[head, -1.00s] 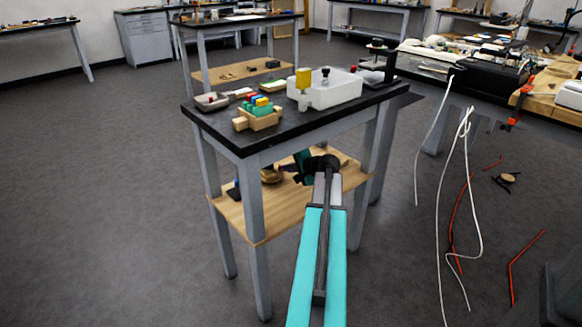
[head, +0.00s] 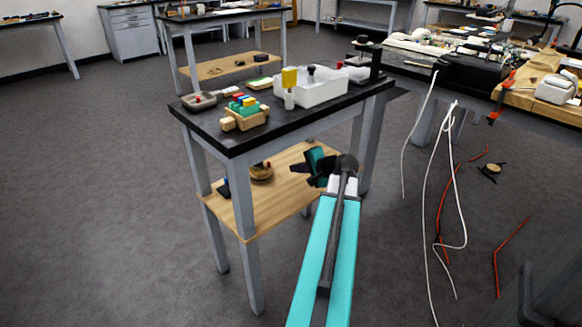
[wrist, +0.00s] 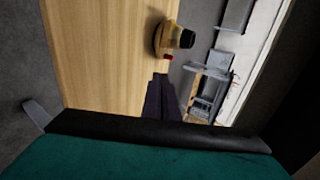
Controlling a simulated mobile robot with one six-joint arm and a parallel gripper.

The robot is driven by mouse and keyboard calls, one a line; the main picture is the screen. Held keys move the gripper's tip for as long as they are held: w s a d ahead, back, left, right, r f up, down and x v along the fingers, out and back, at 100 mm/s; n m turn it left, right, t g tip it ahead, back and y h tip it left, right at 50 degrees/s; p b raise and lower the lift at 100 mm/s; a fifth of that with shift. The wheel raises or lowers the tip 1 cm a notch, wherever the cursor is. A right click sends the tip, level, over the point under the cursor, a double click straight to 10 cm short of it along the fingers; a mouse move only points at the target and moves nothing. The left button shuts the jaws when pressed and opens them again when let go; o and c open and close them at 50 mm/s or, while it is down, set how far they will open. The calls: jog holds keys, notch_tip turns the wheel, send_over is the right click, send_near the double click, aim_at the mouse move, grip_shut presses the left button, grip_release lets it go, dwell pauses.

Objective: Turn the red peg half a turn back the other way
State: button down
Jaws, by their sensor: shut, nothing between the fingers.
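A small red piece (head: 267,163), likely the red peg, shows at a round wooden piece (head: 260,172) on the lower shelf of the near table. In the wrist view the red piece (wrist: 168,57) sits at the edge of the round wooden piece (wrist: 162,38), beside a part with a black end. Its turn angle is too small to tell. My gripper (head: 295,171) is over the shelf, to the right of the round piece and apart from it. In the wrist view its dark fingers (wrist: 160,80) are together and empty, pointing towards the red piece.
The wooden shelf (head: 283,195) is mostly bare, with a dark blue item (head: 223,188) at its left end. The black tabletop (head: 228,138) above holds a block crate (head: 246,119), a white bin (head: 322,88) and a small tray (head: 202,100). Table legs frame the shelf.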

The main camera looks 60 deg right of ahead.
jog(key=shift+s+a+r, duration=0.1)
jog(key=shift+s+r, duration=0.15)
jog(key=shift+s, duration=0.15)
jog(key=p, duration=0.5)
jog(key=shift+a+r, duration=0.15)
jog(key=shift+r, duration=0.2)
jog(key=shift+a+f+p, duration=0.1)
jog(key=shift+p, duration=1.05)
jog(key=shift+a+f+p, duration=0.1)
jog(key=shift+f+p, duration=0.15)
jog(key=shift+p, duration=0.4)
jog(key=shift+f, duration=0.1)
jog(key=shift+x, duration=0.75)
jog(key=x, duration=0.3)
jog(key=b+x, duration=0.1)
jog(key=x, duration=0.3)
jog(key=r+x, duration=0.1)
jog(key=x, duration=0.2)
jog(key=shift+w+f, duration=0.15)
jog(key=shift+w, duration=0.35)
jog(key=shift+w+d, duration=0.25)
jog(key=shift+w, duration=0.6)
